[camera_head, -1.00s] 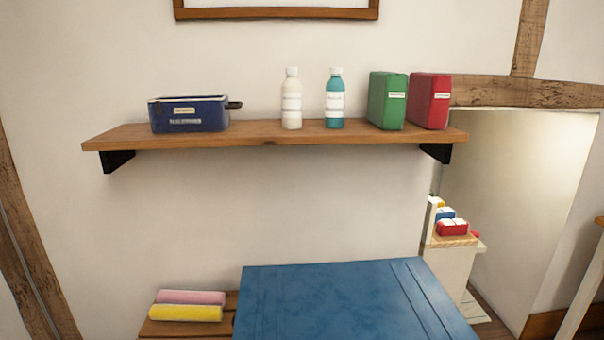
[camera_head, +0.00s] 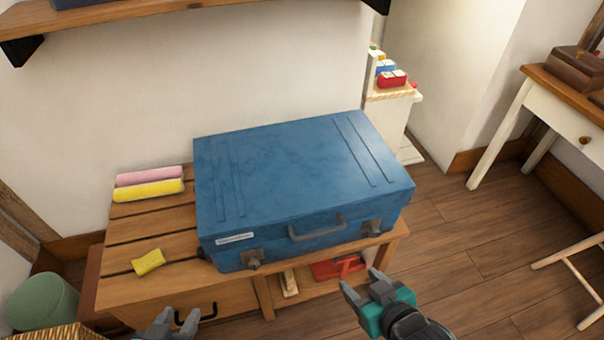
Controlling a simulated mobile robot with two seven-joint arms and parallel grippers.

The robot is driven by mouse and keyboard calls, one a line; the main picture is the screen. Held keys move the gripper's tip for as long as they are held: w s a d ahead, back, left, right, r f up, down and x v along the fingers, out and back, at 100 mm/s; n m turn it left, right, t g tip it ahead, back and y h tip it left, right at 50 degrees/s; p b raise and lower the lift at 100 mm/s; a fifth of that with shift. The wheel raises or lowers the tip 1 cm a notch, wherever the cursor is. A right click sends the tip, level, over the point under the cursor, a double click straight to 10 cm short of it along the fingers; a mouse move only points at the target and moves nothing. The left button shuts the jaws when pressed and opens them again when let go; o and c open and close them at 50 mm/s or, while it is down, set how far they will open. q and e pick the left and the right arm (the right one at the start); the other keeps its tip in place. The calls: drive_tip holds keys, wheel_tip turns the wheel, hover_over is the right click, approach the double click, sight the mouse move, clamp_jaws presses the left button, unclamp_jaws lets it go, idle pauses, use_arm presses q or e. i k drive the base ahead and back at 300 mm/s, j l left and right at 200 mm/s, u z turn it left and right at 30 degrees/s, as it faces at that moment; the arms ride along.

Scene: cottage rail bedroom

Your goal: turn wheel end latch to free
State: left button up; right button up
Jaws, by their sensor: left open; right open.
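A blue suitcase (camera_head: 290,165) lies flat and closed on a slatted wooden bench (camera_head: 128,222). Its front face has a grey handle (camera_head: 317,230) and a white label (camera_head: 235,239). A small dark part at the lower left corner may be a wheel; I cannot tell surely. My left gripper (camera_head: 180,318) is open at the bottom edge, partly cut off, in front of the bench.
Pink and yellow rolls (camera_head: 149,181) and a yellow cloth (camera_head: 149,262) lie on the bench's left. A red item (camera_head: 338,266) is on the shelf below. A wall shelf (camera_head: 130,16) overhangs behind.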

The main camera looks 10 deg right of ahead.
sight(254, 264)
drive_tip(key=k+u, duration=0.1)
drive_tip(key=u, duration=0.3)
drive_tip(key=k+u, duration=0.15)
drive_tip(key=u, duration=0.25)
drive_tip(key=k+j+u, duration=0.1)
drive_tip(key=u, duration=0.3)
